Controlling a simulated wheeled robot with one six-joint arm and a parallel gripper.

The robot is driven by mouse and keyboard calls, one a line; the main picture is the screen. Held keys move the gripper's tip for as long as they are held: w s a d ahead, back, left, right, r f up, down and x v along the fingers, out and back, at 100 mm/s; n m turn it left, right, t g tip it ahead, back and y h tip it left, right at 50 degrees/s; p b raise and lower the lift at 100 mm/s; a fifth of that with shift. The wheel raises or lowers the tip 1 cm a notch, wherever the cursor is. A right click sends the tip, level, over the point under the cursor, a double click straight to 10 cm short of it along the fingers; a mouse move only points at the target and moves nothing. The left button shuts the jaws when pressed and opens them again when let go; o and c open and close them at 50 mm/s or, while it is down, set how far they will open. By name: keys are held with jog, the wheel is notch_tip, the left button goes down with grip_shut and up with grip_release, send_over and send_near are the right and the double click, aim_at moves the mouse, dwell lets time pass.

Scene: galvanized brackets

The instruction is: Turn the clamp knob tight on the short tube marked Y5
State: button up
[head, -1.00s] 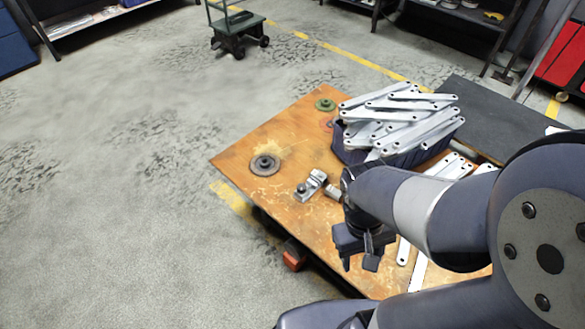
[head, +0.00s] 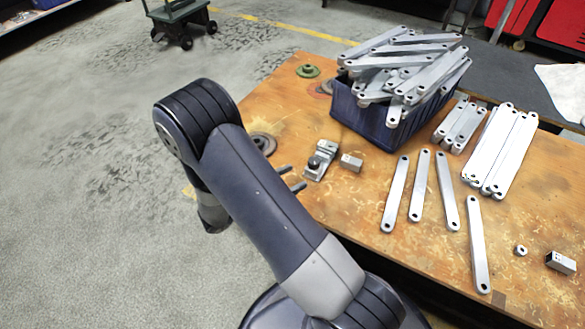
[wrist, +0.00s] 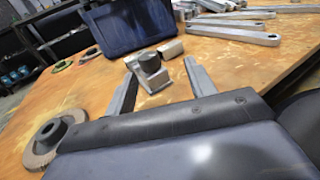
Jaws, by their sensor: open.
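The metal clamp (head: 326,153) with its black knob (head: 314,162) sits on the worn orange table, left of the blue bin. A short square tube (head: 351,161) lies just right of the clamp; I cannot read any marking on it. Another short tube (head: 561,262) lies at the far right. My gripper (head: 292,178) is open and empty, short of the clamp and apart from it. In the wrist view, the knob (wrist: 150,62) and clamp body (wrist: 155,81) appear between my fingers (wrist: 160,64), and the short tube (wrist: 169,49) is just behind.
The blue bin (head: 357,122) is heaped with flat brackets. Several loose brackets (head: 395,193) lie right of the clamp, with stacks beyond. A dark round disc (head: 264,145) is left of the clamp, partly behind my arm. A green disc (head: 308,71) is near the far edge.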

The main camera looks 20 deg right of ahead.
aim_at(309, 164)
jog(key=shift+w+a+f+n+t, duration=0.5)
jog(key=shift+w+a+f+t, duration=0.15)
jog(key=shift+w+f, duration=0.1)
jog(key=b+x, duration=0.1)
jog(key=x, duration=0.4)
jog(key=b+x, duration=0.2)
jog(key=x, duration=0.3)
jog(key=shift+d+r, duration=0.2)
jog(key=shift+d, duration=0.15)
jog(key=c, duration=0.9)
